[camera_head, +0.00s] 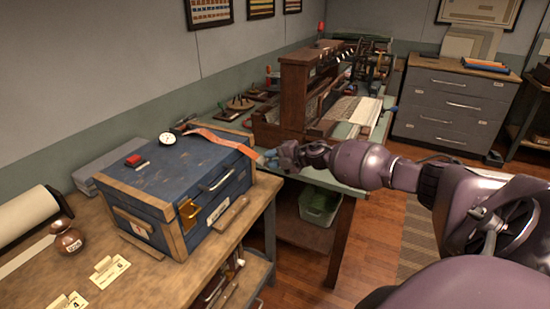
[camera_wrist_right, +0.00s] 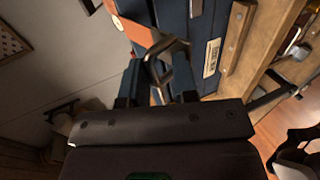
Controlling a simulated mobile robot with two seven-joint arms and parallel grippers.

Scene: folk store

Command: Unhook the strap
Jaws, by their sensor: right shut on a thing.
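A blue trunk (camera_head: 185,175) with wooden edges stands on the wooden bench at left. An orange strap (camera_head: 222,138) lies across its lid and reaches the right edge; it also shows in the right wrist view (camera_wrist_right: 132,27). My right gripper (camera_head: 266,160) is at the trunk's right side, by the strap's end. In the right wrist view its fingers (camera_wrist_right: 157,82) are shut on a bent metal loop (camera_wrist_right: 163,48) beside the strap. I cannot tell whether the loop is still hooked to the trunk. My left gripper is not in view.
A dial gauge (camera_head: 167,138) and a small red and black block (camera_head: 136,160) sit on the lid. A round brown pot (camera_head: 66,238) and paper cards stand at left. A green workbench (camera_head: 345,178) with a wooden loom-like frame (camera_head: 296,97) is behind my right gripper.

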